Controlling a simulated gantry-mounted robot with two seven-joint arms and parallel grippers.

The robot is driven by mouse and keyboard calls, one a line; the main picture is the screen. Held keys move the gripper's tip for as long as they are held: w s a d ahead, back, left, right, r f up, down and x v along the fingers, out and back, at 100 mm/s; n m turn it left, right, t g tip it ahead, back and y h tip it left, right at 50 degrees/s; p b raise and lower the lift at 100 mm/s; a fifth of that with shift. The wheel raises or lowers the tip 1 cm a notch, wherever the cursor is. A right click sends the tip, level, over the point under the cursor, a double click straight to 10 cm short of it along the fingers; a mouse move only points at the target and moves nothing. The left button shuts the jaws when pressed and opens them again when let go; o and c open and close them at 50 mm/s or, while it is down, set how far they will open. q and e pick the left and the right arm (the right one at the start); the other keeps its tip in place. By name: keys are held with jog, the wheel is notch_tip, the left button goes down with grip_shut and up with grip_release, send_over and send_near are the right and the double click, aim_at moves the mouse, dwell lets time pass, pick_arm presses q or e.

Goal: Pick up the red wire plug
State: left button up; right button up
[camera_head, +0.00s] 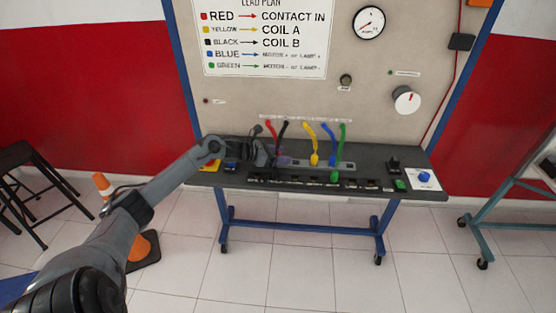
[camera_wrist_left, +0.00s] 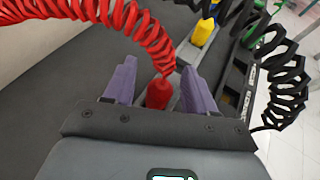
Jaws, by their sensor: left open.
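The red wire plug (camera_wrist_left: 159,93) stands between the two purple fingers of my left gripper (camera_wrist_left: 157,88) in the left wrist view. A coiled red wire (camera_wrist_left: 130,22) runs up from it. The fingers are open, with a gap visible on both sides of the plug. In the head view, my left gripper (camera_head: 272,158) is at the left part of the dark bench top, below the red wire (camera_head: 271,131). The plug itself is hidden behind the gripper there. My right gripper is not in view.
Black (camera_head: 284,130), yellow (camera_head: 314,158), blue (camera_head: 328,132) and green (camera_head: 341,135) wires stand close by to the right. A black coiled wire (camera_wrist_left: 282,80) hangs right of the gripper in the wrist view. The upright panel (camera_head: 290,95) rises behind the bench.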

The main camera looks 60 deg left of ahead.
pick_arm(q)
jog(key=shift+w+d+f, duration=0.1)
jog(key=shift+w+f, duration=0.05)
jog(key=shift+w, duration=0.25)
jog(key=c, duration=1)
jog(key=shift+c, duration=0.2)
